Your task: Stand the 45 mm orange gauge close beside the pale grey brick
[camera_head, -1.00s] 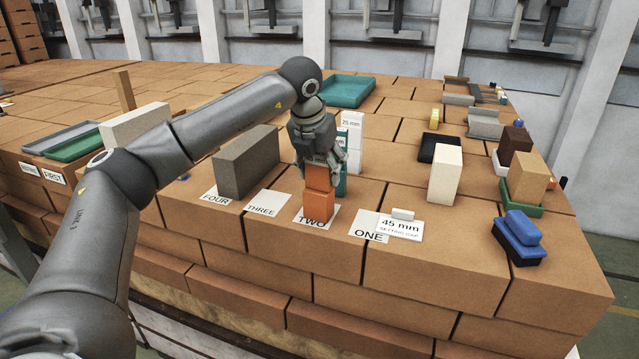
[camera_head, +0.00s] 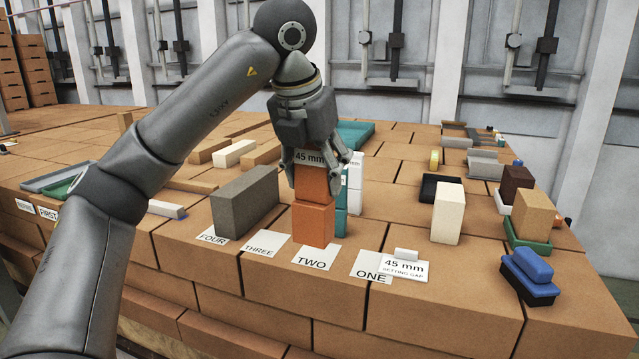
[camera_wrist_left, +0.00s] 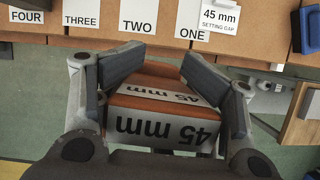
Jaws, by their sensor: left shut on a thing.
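The orange gauge (camera_head: 313,222) is upright over the card TWO (camera_head: 313,259), and I cannot tell whether its lower edge touches the card. My left gripper (camera_head: 315,168) is shut on its upper part from above; a 45 mm label shows there. In the left wrist view the gauge (camera_wrist_left: 160,108) with its 45 mm labels sits between the fingers (camera_wrist_left: 165,60). A grey brick (camera_head: 245,200) stands behind the card FOUR, to the left. An off-white upright brick (camera_head: 447,212) stands to the right. I cannot tell which is the pale grey brick. My right gripper is out of view.
A teal block (camera_head: 341,215) and a white block (camera_head: 355,172) stand close behind the gauge. The cards THREE (camera_head: 265,244) and ONE (camera_head: 371,267) are bare. A small white piece (camera_head: 405,254) lies on the setting gap card. A blue-topped block (camera_head: 528,272) is at the right edge.

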